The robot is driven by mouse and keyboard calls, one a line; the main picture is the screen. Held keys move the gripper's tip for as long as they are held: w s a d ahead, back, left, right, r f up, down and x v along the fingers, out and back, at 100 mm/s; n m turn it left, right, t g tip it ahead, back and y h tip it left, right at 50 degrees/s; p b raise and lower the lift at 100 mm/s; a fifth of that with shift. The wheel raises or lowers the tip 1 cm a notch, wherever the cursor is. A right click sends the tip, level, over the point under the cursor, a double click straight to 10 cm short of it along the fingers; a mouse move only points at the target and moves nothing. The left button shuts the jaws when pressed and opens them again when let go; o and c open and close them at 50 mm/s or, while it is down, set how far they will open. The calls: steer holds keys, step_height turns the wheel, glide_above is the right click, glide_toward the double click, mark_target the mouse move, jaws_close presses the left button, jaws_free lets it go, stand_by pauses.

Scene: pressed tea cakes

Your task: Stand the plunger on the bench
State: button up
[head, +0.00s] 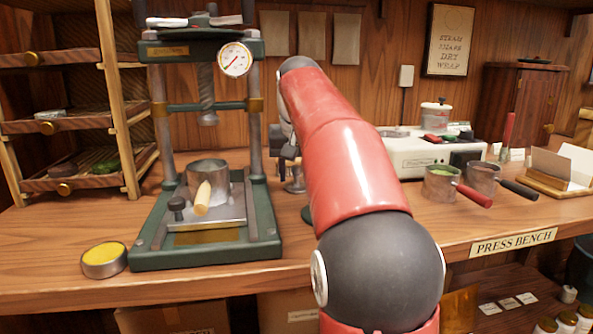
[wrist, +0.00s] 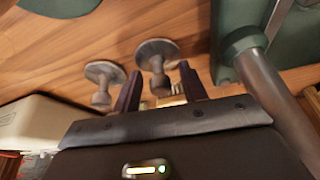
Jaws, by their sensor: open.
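In the wrist view two similar grey metal pieces show on the bench (wrist: 195,25), each a round disc with a short knobbed stem. One piece (wrist: 157,58) has its stem between the fingers of my gripper (wrist: 161,84); the other piece (wrist: 104,76) is just left of the left finger. Both seem to rest disc down; I cannot tell which is the plunger. My gripper is open, and no clear contact shows. In the head view a metal piece (head: 295,186) stands on the bench beside my red arm, which hides much of that area.
The green press (head: 150,257) with a metal ring (head: 207,170) and a wooden-handled tool (head: 203,198) stands left of my arm. A yellow-filled tin (head: 104,260) is at the front left. A white machine (head: 410,158) and two handled cups (head: 440,184) are to the right.

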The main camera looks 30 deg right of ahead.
steer(key=p+v, duration=0.3)
steer(key=v, duration=0.9)
steer(key=shift+p, duration=0.3)
steer(key=shift+s+r, duration=0.1)
steer(key=shift+s, duration=0.05)
